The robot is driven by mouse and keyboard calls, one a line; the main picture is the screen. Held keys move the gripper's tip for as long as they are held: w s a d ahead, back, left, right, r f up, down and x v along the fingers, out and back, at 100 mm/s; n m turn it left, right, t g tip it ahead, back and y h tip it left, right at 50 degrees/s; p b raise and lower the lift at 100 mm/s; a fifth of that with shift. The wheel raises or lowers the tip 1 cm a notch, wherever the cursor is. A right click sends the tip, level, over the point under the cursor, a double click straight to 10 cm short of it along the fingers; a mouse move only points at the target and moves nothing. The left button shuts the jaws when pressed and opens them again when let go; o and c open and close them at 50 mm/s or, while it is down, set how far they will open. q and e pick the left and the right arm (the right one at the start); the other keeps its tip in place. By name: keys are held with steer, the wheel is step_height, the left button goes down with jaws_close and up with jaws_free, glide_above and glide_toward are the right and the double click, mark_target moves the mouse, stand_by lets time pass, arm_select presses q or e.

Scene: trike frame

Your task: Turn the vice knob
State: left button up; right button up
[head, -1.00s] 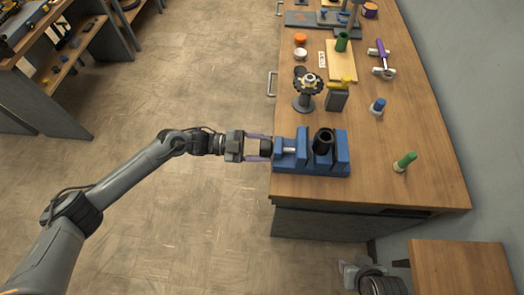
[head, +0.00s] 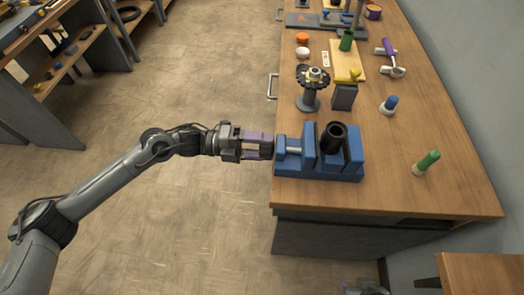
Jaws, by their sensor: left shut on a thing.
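The blue vice (head: 318,172) stands at the near left edge of the wooden workbench. A black cylindrical tube (head: 331,142) stands upright between its blue jaws; I cannot tell whether both jaws touch it. A metal screw (head: 293,149) shows at the vice's left end. My left gripper (head: 262,147) reaches in from the left, level with the screw, just beyond the bench edge. Its purple fingers are shut on the vice knob, which they mostly hide.
A green-handled tool (head: 427,163) is at the right. Open floor (head: 190,80) lies left.

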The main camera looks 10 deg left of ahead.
arm_select(q)
steer(key=shift+m+b, duration=0.55)
steer(key=shift+m, duration=0.05)
steer(key=o, duration=1)
steer(key=a, duration=0.3)
steer(key=s+a+p, duration=0.1)
steer(key=a, duration=0.6)
steer(key=shift+s+a, duration=0.15)
steer(key=shift+a, duration=0.25)
